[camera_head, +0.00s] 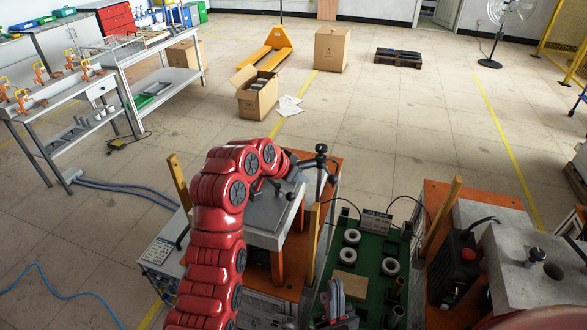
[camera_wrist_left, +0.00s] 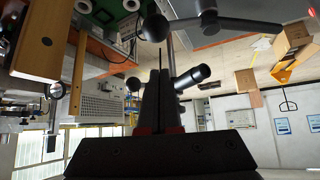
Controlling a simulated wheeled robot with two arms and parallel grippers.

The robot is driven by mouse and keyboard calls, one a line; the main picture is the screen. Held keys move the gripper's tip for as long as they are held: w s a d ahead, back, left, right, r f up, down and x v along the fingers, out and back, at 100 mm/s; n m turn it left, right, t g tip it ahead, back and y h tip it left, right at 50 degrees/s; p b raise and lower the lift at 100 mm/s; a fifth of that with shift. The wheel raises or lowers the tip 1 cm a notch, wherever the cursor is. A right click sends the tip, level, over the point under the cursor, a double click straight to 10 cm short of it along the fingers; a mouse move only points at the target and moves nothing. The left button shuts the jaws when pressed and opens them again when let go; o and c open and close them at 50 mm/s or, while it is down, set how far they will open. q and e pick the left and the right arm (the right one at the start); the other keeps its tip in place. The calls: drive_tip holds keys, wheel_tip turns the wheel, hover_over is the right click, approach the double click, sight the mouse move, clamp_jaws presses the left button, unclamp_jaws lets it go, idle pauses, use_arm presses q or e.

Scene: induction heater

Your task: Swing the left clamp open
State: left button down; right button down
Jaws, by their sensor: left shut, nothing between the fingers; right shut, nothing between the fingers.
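The left clamp (camera_head: 321,149) is a black handle with round knobs, standing above the left machine's grey top plate. In the left wrist view its black knob (camera_wrist_left: 155,27) and arms are close around the fingertips, and a cylindrical grip (camera_wrist_left: 193,78) is just right of them. My left gripper (camera_head: 287,178) reaches over the plate beside the clamp; its fingers (camera_wrist_left: 160,98) are shut with nothing between them. I cannot tell whether they touch the clamp.
The green board (camera_head: 372,252) between the machines carries white rings and a small meter (camera_head: 376,221). Wooden posts (camera_head: 313,243) stand beside the plate. The right machine (camera_head: 520,265) has a grey top with a black knob. Open floor lies beyond.

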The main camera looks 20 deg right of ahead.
use_arm(q)
drive_tip(key=a+p, duration=0.1)
drive_tip(key=s+a+f+p, duration=0.1)
drive_tip(key=p, duration=0.1)
drive_tip(key=shift+s+a+f, duration=0.1)
drive_tip(key=shift+a+f, duration=0.05)
drive_tip(key=shift+f, duration=0.15)
drive_tip(key=shift+s+a+f, duration=0.15)
drive_tip(key=shift+f, duration=0.05)
